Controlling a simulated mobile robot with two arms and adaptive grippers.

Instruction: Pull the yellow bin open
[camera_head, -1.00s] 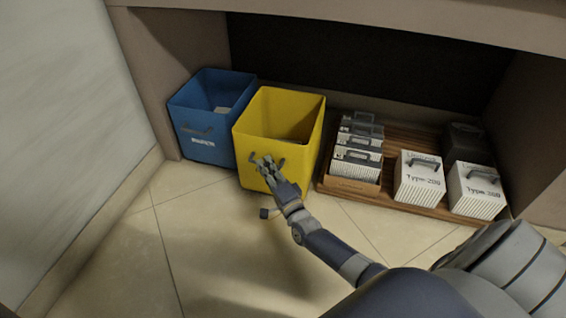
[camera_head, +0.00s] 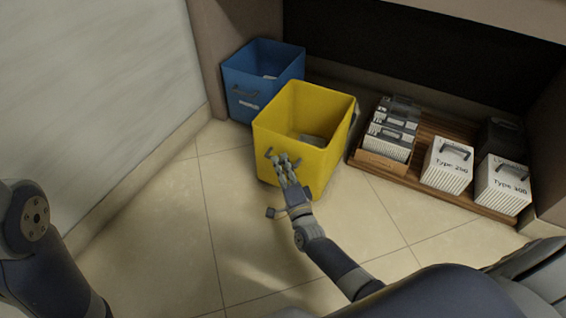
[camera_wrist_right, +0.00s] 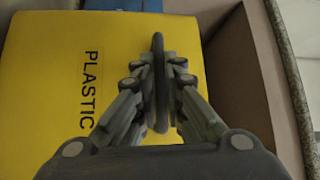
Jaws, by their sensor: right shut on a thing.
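The yellow bin (camera_head: 318,162) stands upright on the floor in the head view, pulled out in front of the blue bin. Its open top shows a pale item inside. In the right wrist view its front wall (camera_wrist_right: 60,60) reads "PLASTIC". My right gripper (camera_head: 284,163) is at the bin's front. In the wrist view the gripper (camera_wrist_right: 158,80) is shut on the dark handle (camera_wrist_right: 159,55), which stands between its fingers. My left arm shows at the lower left of the head view, but its gripper is out of view.
The blue bin (camera_head: 262,75) stands behind, to the left, under the shelf. A wooden pallet (camera_head: 415,180) at the right bears several white boxes with handles. A pale wall (camera_head: 110,90) bounds the left. The tiled floor in front is clear.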

